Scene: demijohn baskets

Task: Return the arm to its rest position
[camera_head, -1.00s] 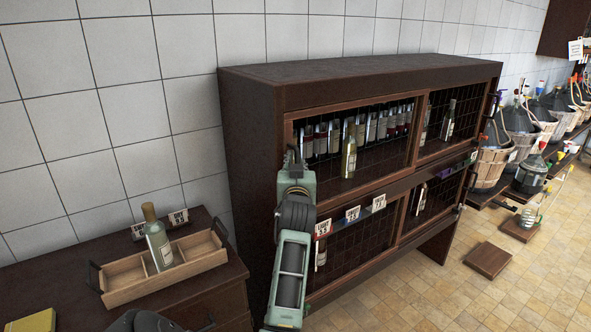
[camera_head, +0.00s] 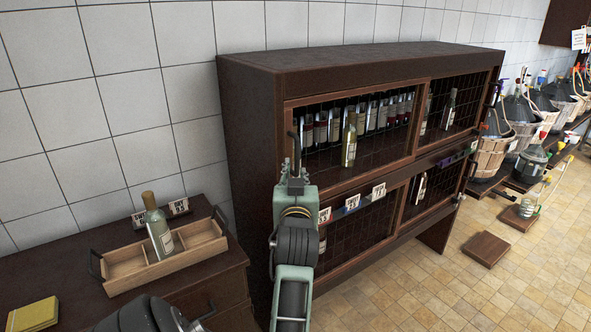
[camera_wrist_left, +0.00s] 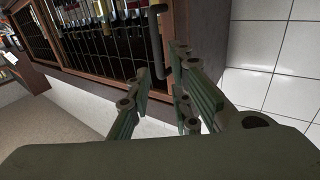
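My left gripper (camera_head: 291,168) is in front of the left front edge of the dark wooden cabinet (camera_head: 247,150), beside the black bar handle (camera_head: 297,146) of its upper mesh door. In the left wrist view my left gripper (camera_wrist_left: 163,68) has its two green fingers apart, with nothing held between them. The black handle (camera_wrist_left: 157,42) shows just beyond the fingertips, in line with the gap. I cannot tell whether a finger touches it. My left forearm rises from the bottom of the head view. My right gripper is not in view.
A wooden tray (camera_head: 122,268) with a pale bottle (camera_head: 157,228) stands on the lower cabinet at left, near a yellow book (camera_head: 33,313). Bottles (camera_head: 349,140) stand behind the mesh. Basketed demijohns (camera_head: 491,152) are at right.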

